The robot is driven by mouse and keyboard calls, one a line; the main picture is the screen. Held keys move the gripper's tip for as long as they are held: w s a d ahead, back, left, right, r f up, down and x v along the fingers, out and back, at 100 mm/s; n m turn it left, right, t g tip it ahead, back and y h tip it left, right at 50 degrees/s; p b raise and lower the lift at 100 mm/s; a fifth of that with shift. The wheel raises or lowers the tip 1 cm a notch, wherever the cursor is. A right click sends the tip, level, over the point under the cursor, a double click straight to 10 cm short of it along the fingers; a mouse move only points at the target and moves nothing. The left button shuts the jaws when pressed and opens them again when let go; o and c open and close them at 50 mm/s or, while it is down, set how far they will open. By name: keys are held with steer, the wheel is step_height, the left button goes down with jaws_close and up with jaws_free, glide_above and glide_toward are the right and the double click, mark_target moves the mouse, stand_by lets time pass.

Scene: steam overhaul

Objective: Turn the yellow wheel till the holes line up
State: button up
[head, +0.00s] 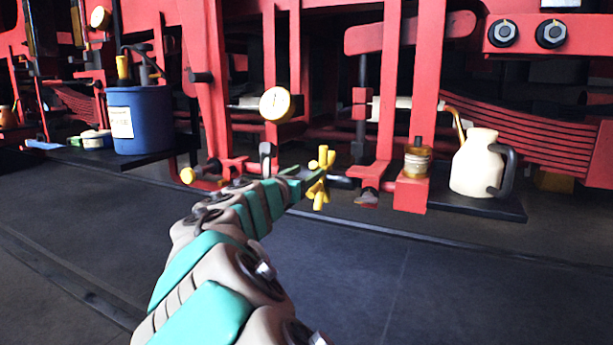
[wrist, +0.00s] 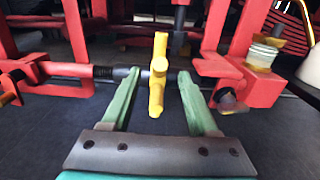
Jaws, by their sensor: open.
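The yellow wheel (head: 319,180) sits low on a dark shaft between red frame parts, just beyond the end of my arm in the head view. In the wrist view the yellow wheel (wrist: 158,75) shows nearly edge-on, as an upright bar with a round hub. My gripper (wrist: 155,85) is open, with one green finger on each side of the wheel and a gap on both sides. I cannot make out the holes in either view.
A blue bucket (head: 150,118) stands on a dark shelf at the left. A cream jug (head: 476,162) stands on a dark tray (head: 480,207) at the right. Red blocks (wrist: 222,66) flank the shaft (wrist: 122,73). The dark floor (head: 400,290) in front is clear.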

mark_target(308, 197)
steer(key=f+b, duration=0.2)
steer(key=s+f+b, duration=0.1)
steer(key=f, duration=0.1)
steer(key=f+b, duration=0.2)
steer(key=shift+s+a+f+b, duration=0.1)
steer(key=shift+s+a+b, duration=0.1)
steer(key=shift+a+b, duration=0.1)
steer(key=b+x, duration=0.2)
steer(key=x, duration=0.2)
steer(key=shift+b+x, duration=0.3)
steer(key=shift+x, duration=0.65)
jaws_close()
stand_by(0.4)
steer(key=shift+r, duration=0.25)
steer(key=shift+r+p, duration=1.3)
steer(key=shift+p, duration=0.35)
